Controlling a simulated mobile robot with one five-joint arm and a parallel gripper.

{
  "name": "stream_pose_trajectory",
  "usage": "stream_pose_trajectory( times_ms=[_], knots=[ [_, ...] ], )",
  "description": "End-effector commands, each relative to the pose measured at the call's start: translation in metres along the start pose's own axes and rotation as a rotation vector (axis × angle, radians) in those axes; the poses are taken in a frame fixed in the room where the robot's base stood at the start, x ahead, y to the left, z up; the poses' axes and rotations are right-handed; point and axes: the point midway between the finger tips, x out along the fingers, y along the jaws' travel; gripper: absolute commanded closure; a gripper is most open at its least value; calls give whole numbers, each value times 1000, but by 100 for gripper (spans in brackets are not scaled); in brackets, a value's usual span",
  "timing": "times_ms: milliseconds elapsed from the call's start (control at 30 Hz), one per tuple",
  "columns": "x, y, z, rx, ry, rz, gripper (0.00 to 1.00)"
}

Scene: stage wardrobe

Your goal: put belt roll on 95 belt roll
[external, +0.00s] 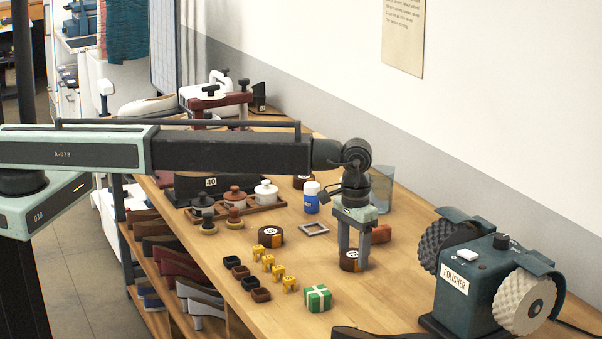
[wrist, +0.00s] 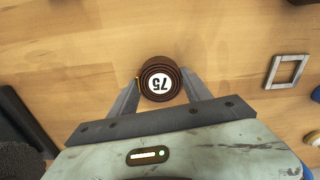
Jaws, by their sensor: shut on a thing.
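My gripper (external: 353,249) points down over the bench, its two fingers shut on a dark brown belt roll (external: 350,262). In the wrist view the held roll (wrist: 161,79) sits between the fingertips, with a white round label reading 75, upside down there. I cannot tell whether it touches the bench top. A third brown roll (external: 303,182) is partly hidden farther back. The numbers on these two are too small to read.
Small yellow pieces (external: 277,271) and a green box (external: 318,298) are in front. A polisher (external: 480,280) stands at right.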

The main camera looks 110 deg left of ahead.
Motion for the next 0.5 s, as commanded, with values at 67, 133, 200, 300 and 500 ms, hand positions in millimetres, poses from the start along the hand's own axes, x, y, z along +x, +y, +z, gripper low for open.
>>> stream_pose_trajectory(
  times_ms=[67, 133, 200, 300, 500],
  knots=[
    [-3, 0, 0, 0, 0, 0, 95],
    [-9, 0, 0, 0, 0, 0, 95],
    [-18, 0, 0, 0, 0, 0, 95],
    [-36, 0, 0, 0, 0, 0, 95],
    [-81, 0, 0, 0, 0, -1, 95]
  ],
)
